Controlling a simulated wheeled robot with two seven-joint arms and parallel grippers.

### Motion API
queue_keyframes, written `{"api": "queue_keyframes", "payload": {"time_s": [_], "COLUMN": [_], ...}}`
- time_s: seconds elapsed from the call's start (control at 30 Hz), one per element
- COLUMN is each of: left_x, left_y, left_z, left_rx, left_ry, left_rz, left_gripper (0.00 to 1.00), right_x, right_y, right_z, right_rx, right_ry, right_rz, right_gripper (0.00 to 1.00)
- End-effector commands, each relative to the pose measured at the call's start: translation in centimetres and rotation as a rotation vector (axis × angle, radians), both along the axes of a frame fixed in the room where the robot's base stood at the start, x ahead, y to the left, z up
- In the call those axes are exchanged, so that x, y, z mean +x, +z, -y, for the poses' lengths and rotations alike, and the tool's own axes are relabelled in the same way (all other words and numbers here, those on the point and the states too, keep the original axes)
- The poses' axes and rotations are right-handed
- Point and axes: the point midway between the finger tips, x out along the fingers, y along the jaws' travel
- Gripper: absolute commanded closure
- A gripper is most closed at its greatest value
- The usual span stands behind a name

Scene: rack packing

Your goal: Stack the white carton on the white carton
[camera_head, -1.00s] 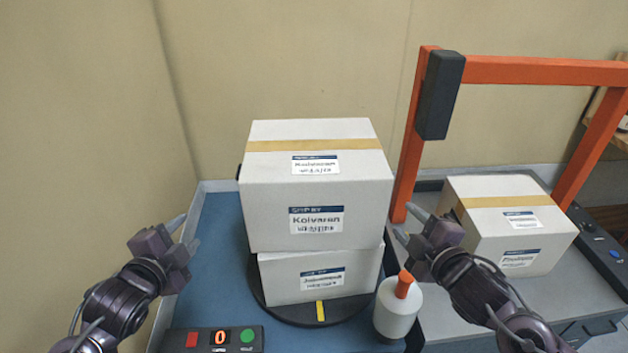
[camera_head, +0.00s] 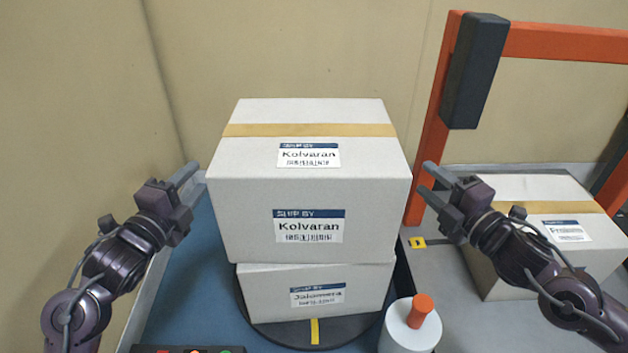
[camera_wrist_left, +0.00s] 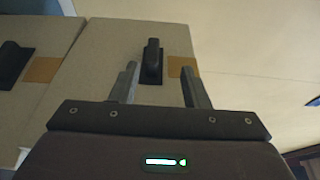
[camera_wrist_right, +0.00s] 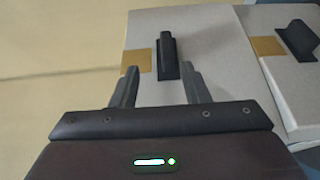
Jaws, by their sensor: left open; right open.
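The lower carton stands on a dark round turntable (camera_head: 270,333). My left gripper (camera_head: 190,188) is open and empty at the upper carton's left side. My right gripper (camera_head: 432,183) is open and empty at its right side. In the left wrist view a black handle (camera_wrist_left: 152,60) on a carton side lies ahead between the open fingers. In the right wrist view a similar black handle (camera_wrist_right: 167,55) lies ahead between the fingers.
A third white carton (camera_head: 500,268) with tape stands on the grey surface at right, under an orange frame (camera_head: 432,130) with a black block (camera_head: 474,70). A button panel (camera_head: 190,349) is at the lower edge.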

Motion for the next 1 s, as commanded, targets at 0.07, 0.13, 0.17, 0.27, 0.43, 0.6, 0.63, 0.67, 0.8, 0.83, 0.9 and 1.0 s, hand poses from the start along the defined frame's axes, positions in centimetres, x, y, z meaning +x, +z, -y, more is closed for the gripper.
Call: {"api": "queue_keyframes", "payload": {"time_s": [0.07,0.13,0.17,0.27,0.43,0.6,0.63,0.67,0.8,0.83,0.9,1.0], "left_x": [0.0,0.0,0.0,0.0,0.0,0.8,1.1,1.4,3.1,3.5,4.4,5.7], "left_y": [-1.1,-1.1,-1.1,-1.0,-1.0,-1.0,-1.0,-0.9,-0.9,-0.9,-0.9,-0.9], "left_z": [0.0,0.0,0.0,0.0,0.0,0.2,0.2,0.3,0.9,1.0,1.4,1.7], "left_rx": [0.0,0.001,0.0,0.0,-0.001,-0.004,-0.004,-0.004,-0.005,-0.005,-0.004,-0.004], "left_ry": [0.0,0.0,0.0,0.0,0.0,0.001,0.002,0.002,0.001,0.001,0.0,0.0], "left_rz": [0.0,0.001,0.001,0.0,0.0,0.0,0.0,0.001,0.002,0.002,0.001,0.001], "left_gripper": [0.58,0.58,0.58,0.58,0.58,0.58,0.58,0.58,0.58,0.58,0.58,0.58], "right_x": [0.0,0.0,0.0,0.0,0.0,0.8,1.0,1.3,2.9,3.3,4.2,5.3], "right_y": [-1.1,-1.1,-1.1,-1.0,-1.0,-0.9,-0.9,-0.8,-0.8,-0.8,-0.8,-0.9], "right_z": [0.0,0.0,0.0,0.0,0.0,-0.3,-0.4,-0.5,-1.5,-1.6,-2.1,-2.8], "right_rx": [-0.001,0.0,0.0,-0.001,0.0,0.003,0.003,0.004,0.005,0.006,0.005,0.003], "right_ry": [0.0,0.0,0.0,0.0,0.0,-0.002,-0.003,-0.004,0.0,-0.003,-0.002,-0.001], "right_rz": [0.0,0.001,0.001,0.0,0.001,0.003,0.004,0.005,0.004,0.005,0.003,0.003], "right_gripper": [0.58,0.58,0.58,0.58,0.58,0.58,0.58,0.58,0.58,0.58,0.58,0.58]}}
